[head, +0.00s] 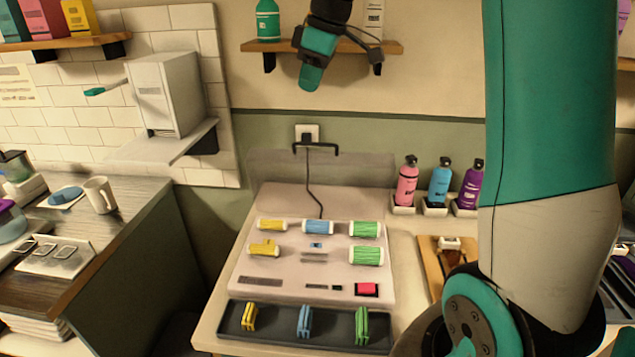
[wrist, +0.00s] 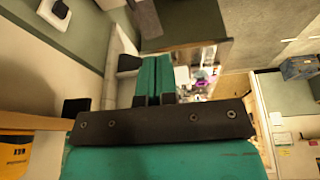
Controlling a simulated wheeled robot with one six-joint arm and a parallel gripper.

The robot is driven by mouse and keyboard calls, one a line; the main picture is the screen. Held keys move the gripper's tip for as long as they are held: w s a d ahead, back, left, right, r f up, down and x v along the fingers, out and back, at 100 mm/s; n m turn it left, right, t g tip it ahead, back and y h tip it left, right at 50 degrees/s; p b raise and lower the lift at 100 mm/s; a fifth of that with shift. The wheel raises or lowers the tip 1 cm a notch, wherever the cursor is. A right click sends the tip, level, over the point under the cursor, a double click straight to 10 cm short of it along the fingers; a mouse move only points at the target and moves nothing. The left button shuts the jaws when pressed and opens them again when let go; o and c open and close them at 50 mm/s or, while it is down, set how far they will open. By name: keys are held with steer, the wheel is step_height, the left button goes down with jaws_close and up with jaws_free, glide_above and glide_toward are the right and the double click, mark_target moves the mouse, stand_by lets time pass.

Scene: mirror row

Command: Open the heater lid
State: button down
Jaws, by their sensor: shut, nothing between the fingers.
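The heater (head: 275,290) is a pale box on the counter with yellow, blue and green rollers lying in its top. Its clear lid (head: 270,170) stands raised at the heater's back edge, with a black handle (head: 316,147) along its upper edge. The rollers are uncovered. My gripper (head: 309,85) is shut and empty, high above the lid, in front of the wall shelf. Its teal fingers (wrist: 153,75) are together in the wrist view, where I cannot make out the heater.
A dark tray (head: 280,338) with coloured clips lies along the heater's front. Pink, blue and purple bottles (head: 439,182) stand in holders to the right. A wall shelf (head: 270,46) with bottles is behind my gripper. A white dispenser (head: 167,95) is at left.

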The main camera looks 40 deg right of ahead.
steer(key=s+f+t+h+b, duration=0.2)
steer(key=s+f+t+b, duration=0.2)
steer(key=s+f+b, duration=0.55)
steer(key=b, duration=0.2)
glide_toward(309, 156)
step_height(309, 156, down, 4)
steer(key=w, duration=0.1)
steer(key=shift+w+r+h+p, duration=0.1)
steer(key=shift+w+h+p, duration=0.25)
steer(key=shift+w, duration=0.25)
steer(key=shift+w+a+r, duration=0.1)
